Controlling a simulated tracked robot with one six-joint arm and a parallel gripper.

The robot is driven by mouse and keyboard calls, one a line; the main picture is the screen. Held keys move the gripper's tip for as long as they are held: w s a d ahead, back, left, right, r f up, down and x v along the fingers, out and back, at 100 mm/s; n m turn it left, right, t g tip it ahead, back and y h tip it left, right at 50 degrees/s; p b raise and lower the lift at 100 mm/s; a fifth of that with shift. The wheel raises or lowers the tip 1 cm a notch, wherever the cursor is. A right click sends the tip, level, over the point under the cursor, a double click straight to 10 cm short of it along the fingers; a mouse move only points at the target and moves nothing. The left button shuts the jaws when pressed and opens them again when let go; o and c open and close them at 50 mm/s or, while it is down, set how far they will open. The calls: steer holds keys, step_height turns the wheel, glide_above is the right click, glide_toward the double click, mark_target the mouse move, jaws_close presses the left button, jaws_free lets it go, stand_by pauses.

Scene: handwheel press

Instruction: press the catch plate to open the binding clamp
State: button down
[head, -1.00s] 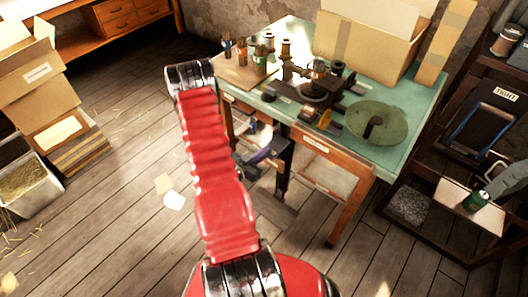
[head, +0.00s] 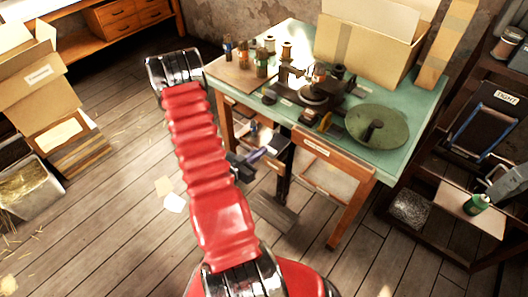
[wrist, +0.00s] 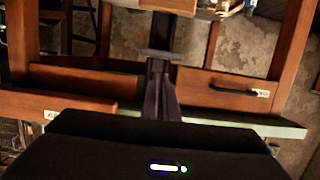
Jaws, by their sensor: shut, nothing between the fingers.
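My gripper shows in the wrist view (wrist: 160,75) as two dark fingers closed together, with nothing between them. A flat grey plate (wrist: 160,53) crosses a dark upright post just beyond the fingertips; it may be the catch plate, and I cannot tell whether the fingers touch it. In the head view my gripper is partly hidden behind my red arm, near the dark post (head: 287,165) under the table. A dark press (head: 313,92) stands on the green tabletop. I cannot make out the binding clamp.
The green table (head: 400,165) has a wooden drawer (head: 333,163) and legs around the post. A round green disc (head: 377,126), spools and a cardboard box (head: 365,45) are on top. A dark shelf rack (head: 485,135) stands right.

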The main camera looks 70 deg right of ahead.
steer(key=v, duration=0.7)
steer(key=shift+f, duration=0.1)
stand_by(1.0)
